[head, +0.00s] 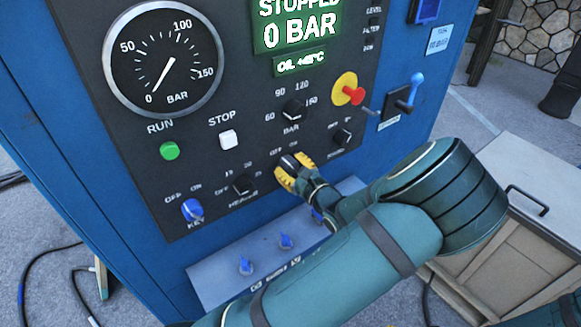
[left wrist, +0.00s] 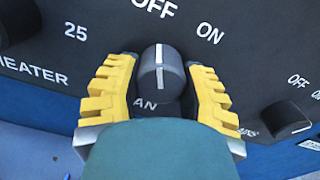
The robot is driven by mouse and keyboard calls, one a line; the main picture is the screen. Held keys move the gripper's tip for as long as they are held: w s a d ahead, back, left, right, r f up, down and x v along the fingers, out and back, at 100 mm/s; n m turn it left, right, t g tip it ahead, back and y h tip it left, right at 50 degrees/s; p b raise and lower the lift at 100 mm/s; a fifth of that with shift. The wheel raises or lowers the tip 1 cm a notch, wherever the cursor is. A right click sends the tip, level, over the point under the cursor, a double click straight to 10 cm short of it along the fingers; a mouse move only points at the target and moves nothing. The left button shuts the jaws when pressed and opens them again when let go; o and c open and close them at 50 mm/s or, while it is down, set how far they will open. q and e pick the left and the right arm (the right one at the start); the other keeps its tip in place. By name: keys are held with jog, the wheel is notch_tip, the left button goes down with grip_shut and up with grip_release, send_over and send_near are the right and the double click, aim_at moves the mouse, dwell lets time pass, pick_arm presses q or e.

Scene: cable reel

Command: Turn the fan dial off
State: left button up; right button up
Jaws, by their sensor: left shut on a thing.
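The fan dial (left wrist: 160,68) is a dark round knob with a white line, on the dark control panel. In the left wrist view its line points up the picture toward the OFF label, with ON to the right. The label below it is partly hidden and shows "AN". My left gripper (left wrist: 164,98) has its yellow ridged fingers on either side of the dial and is shut on it. In the head view the left gripper (head: 294,173) is at the panel's lower middle and covers most of the dial. My right gripper is out of view.
The heater dial (head: 242,184) is left of the gripper, and another small dial (head: 342,137) is to the right. A pressure dial (head: 292,108) and a red-yellow stop button (head: 350,90) sit above. A grey ledge with blue knobs (head: 286,241) juts out below.

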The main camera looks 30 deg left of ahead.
pick_arm(q)
jog(key=shift+n, duration=0.3)
jog(key=o, duration=1.2)
jog(key=shift+d, duration=0.1)
jog(key=v, duration=1.1)
jog(key=shift+s+d, duration=0.2)
jog(key=shift+d, duration=0.15)
